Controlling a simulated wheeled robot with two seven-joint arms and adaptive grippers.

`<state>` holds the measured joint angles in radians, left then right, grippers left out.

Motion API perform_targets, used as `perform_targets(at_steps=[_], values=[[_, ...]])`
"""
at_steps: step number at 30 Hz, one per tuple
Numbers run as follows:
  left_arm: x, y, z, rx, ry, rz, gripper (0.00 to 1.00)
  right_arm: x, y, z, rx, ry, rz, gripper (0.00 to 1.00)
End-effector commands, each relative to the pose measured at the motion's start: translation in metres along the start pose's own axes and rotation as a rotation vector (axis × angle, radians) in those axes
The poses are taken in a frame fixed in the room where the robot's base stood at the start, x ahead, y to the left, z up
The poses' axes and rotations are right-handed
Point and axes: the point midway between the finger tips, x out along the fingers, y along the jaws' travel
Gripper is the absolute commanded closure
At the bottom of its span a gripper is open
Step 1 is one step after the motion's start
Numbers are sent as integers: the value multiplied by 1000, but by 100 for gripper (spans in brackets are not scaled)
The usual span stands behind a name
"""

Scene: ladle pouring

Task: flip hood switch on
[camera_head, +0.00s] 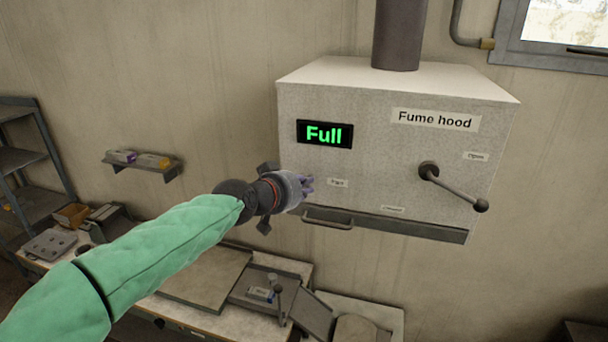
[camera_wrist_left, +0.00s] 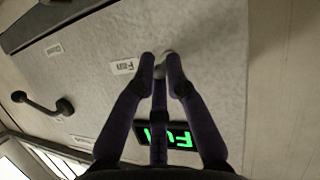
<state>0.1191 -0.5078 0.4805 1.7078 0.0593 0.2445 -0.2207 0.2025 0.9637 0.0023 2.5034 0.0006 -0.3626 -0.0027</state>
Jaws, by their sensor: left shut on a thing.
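The fume hood (camera_head: 365,90) is a pale grey box on the wall, with a "Fume hood" label and a black display (camera_head: 325,134) reading "Full" in green. My left gripper (camera_head: 307,186) is at the left part of the hood's front, just left of the "Fan" label (camera_head: 338,183). In the left wrist view, its purple fingers (camera_wrist_left: 162,64) are closed together around a small greyish switch knob (camera_wrist_left: 160,71) beside the same label. The fingers hide most of the switch, so its position cannot be told. My right gripper is not in view.
A lever with a ball end (camera_head: 453,188) sticks out at the hood's right. A handle bar (camera_head: 327,218) runs along its lower edge. Below is a bench with trays (camera_head: 205,275). A small wall shelf (camera_head: 143,164) is at left.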

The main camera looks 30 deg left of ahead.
Motion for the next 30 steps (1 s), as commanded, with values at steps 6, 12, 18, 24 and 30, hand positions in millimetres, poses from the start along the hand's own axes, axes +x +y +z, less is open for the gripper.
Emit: perform_targets(at_steps=[6,12,18,24,30], values=[[1,1,-1,-19,-89,-8,100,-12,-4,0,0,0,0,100],[1,2,-4,-39,-164,-18,100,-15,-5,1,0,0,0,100],[1,2,-7,-57,-237,-26,100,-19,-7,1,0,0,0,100],[0,3,-9,-70,-285,-32,100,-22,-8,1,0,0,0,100],[0,2,-9,-73,-298,-33,100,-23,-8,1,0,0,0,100]])
